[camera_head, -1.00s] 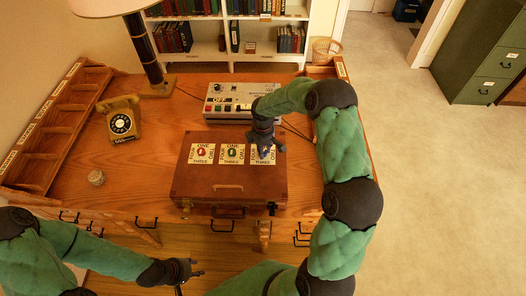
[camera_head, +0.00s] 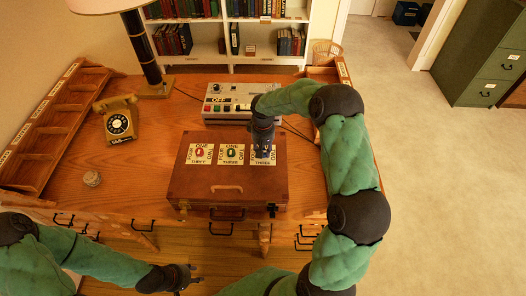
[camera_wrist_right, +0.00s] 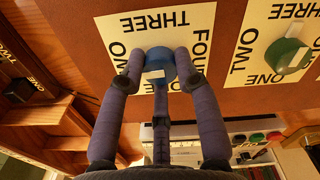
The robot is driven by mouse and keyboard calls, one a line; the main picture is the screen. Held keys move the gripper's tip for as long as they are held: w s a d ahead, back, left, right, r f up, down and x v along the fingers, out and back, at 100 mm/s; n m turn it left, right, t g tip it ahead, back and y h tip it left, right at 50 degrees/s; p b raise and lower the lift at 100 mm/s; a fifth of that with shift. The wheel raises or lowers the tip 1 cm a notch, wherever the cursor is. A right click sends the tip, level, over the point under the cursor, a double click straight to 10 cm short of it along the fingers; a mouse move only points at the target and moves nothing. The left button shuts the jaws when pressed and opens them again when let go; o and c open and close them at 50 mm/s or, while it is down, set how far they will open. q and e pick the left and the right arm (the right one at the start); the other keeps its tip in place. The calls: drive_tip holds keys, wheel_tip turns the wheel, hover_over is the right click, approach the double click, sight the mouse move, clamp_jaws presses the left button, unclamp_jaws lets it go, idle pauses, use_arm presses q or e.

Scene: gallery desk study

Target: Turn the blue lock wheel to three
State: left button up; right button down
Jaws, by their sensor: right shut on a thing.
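A brown case (camera_head: 183,180) on the desk carries three dial plates in a row. The red wheel (camera_head: 199,153) is on the left and the green wheel (camera_head: 231,154) in the middle; the green one also shows in the right wrist view (camera_wrist_right: 284,55). The blue wheel (camera_wrist_right: 160,64), on the right plate (camera_wrist_right: 190,20), has a white mark across its lower part in the wrist view. My right gripper (camera_head: 263,155) points down at that plate, its fingers closed on the blue wheel's sides and partly covering the lettering. My left gripper (camera_head: 196,275) appears open and empty before the desk.
A grey control box (camera_head: 222,108) stands behind the case. A yellow telephone (camera_head: 118,121), a small round object (camera_head: 92,178) and a lamp (camera_head: 150,60) are on the desk's left side. Wooden compartments (camera_head: 40,140) line the left edge.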

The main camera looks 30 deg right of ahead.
drive_tip(key=m+b, duration=0.1)
drive_tip(key=m, duration=0.3)
drive_tip(key=shift+m, duration=0.3)
drive_tip(key=m+b, duration=0.1)
drive_tip(key=m, duration=0.3)
drive_tip(key=shift+m, duration=0.3)
drive_tip(key=m+b, duration=0.1)
drive_tip(key=m, duration=0.3)
drive_tip(key=shift+m+b, duration=0.6)
drive_tip(key=shift+m, duration=1.9)
drive_tip(key=c, duration=0.9)
unclamp_jaws()
